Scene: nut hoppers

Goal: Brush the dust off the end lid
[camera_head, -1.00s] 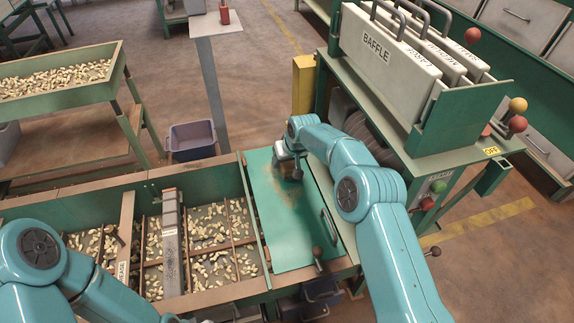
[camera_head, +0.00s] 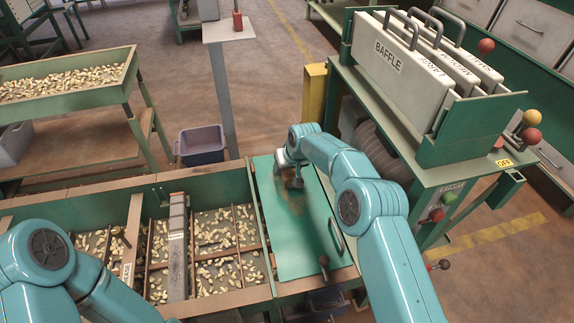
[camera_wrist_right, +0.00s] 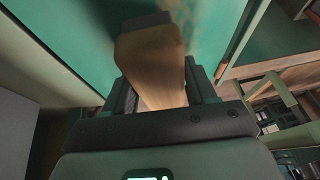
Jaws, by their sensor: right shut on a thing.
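The end lid (camera_head: 300,250) is a flat green panel with a bar handle (camera_head: 336,236) on its right side, at the right end of the hopper row. A brown dust patch (camera_head: 294,208) lies on its upper middle part. My right gripper (camera_head: 295,184) is over the lid's far part. In the right wrist view it is shut on a wooden brush (camera_wrist_right: 150,58), whose block points toward the green surface.
Open hopper bays with nuts (camera_head: 212,230) adjoin the lid on the left. A knobbed lever (camera_head: 324,262) stands at the lid's near edge. To the right is a stand with baffle plates (camera_head: 395,58). A grey bin (camera_head: 200,145) sits on the floor behind.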

